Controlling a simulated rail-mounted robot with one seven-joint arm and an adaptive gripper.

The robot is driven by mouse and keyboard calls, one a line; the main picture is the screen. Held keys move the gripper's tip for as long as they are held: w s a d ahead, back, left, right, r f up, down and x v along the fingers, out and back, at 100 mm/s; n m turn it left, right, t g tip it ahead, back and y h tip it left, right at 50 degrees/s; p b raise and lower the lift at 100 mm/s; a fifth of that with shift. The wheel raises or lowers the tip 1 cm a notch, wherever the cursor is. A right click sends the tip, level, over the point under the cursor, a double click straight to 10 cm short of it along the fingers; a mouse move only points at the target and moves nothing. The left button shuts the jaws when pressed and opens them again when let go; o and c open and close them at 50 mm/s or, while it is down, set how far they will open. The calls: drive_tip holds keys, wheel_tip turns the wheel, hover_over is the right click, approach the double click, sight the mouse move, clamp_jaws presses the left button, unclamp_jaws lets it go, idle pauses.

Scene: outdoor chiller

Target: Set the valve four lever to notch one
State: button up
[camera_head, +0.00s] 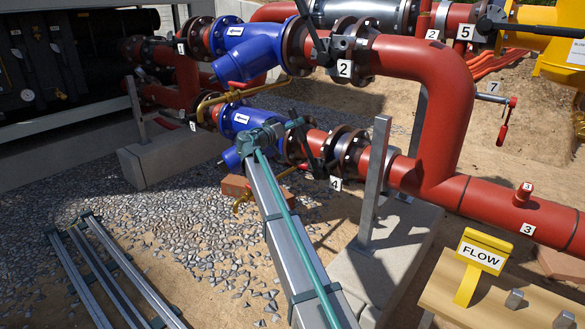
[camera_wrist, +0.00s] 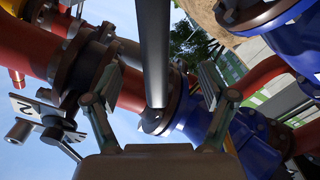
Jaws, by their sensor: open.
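The valve four lever (camera_head: 306,146) is a dark bar on the lower red pipe, left of the white "4" tag (camera_head: 335,184). My gripper (camera_head: 296,124) is at the lever's upper end in the head view, reaching in from the left. In the wrist view a dark grey bar (camera_wrist: 153,45), which looks like this lever, runs from the top edge down to a round pivot. My gripper (camera_wrist: 158,82) is open there, with one finger on each side of the bar and gaps between. The notch marks of valve four cannot be made out.
The valve two lever (camera_head: 310,30) and its "2" tag (camera_head: 344,68) are above. Blue fittings (camera_head: 243,120) stand left of valve four, a grey post (camera_head: 375,180) right. A yellow FLOW sign (camera_head: 482,255) is at lower right.

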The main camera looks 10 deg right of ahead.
drive_tip(key=shift+v, duration=2.95)
